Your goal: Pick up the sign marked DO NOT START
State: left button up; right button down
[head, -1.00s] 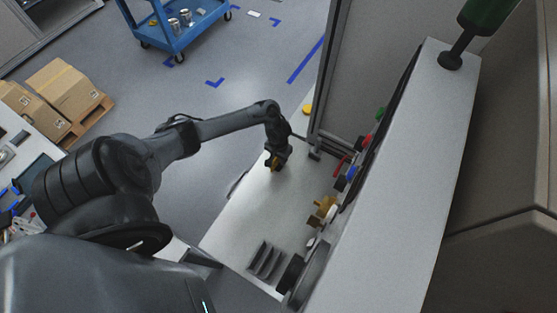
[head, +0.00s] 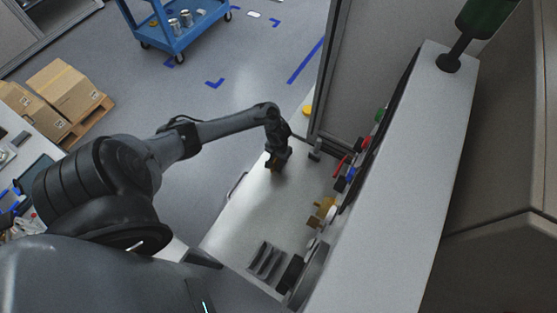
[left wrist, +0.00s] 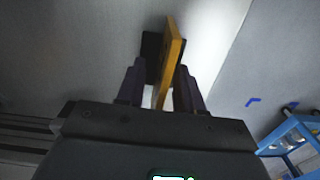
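A thin yellow-orange plate, which looks like the sign (left wrist: 174,55), shows nearly edge-on in the left wrist view; its lettering cannot be read. A dark block (left wrist: 151,44) is just behind it, to the left. My left gripper (left wrist: 160,67) has its two fingers apart, one on each side of the plate. A gap shows between the left finger and the plate; the right finger is close to it. In the head view my left gripper (head: 276,166) is low over the far end of the pale bench and hides the sign. My right gripper is not in view.
The pale bench (head: 240,226) has a dark slotted rack (head: 265,259) at its near end. Brass (head: 321,213), red and blue parts line its right side, beside a tall grey panel (head: 408,190). A blue cart (head: 183,27) stands on the floor behind.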

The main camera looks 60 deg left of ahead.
pick_arm(q)
grip_shut()
jog(key=shift+r, duration=0.1)
dwell(0.4)
